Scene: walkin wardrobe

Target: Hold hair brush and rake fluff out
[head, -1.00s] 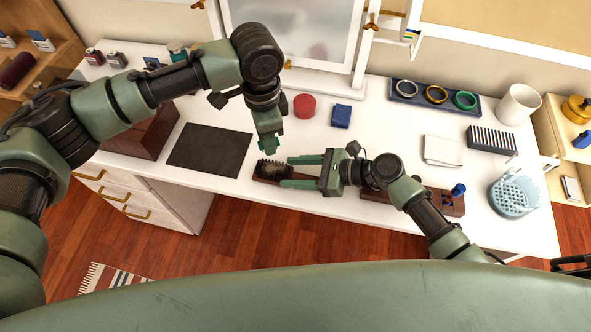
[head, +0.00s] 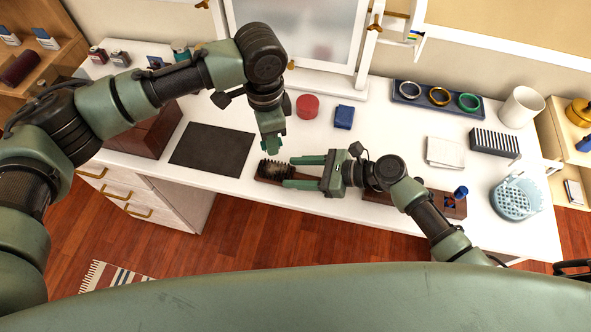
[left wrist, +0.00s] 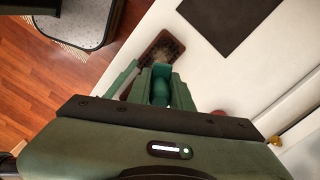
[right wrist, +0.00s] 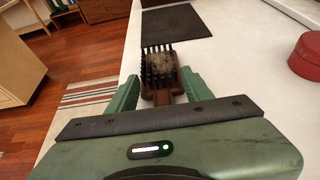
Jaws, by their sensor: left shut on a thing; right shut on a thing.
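The hair brush (head: 273,166) is brown with dark bristles and lies bristles up near the desk's front edge. Grey-beige fluff (right wrist: 161,66) sits among its bristles in the right wrist view. My right gripper (head: 291,172) is shut on the brush's handle (right wrist: 163,97) from the right. My left gripper (head: 272,147) points down just above and behind the brush head. It is shut on a teal rounded handle (left wrist: 161,92), seen between its fingers in the left wrist view. The handle's far end is hidden, so I cannot tell whether it touches the fluff.
A dark mat (head: 212,149) lies left of the brush. A red round box (head: 307,106) and a blue box (head: 344,117) stand behind. A brown tray (head: 452,205) lies under my right arm. A light blue basket (head: 516,199) stands at the right.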

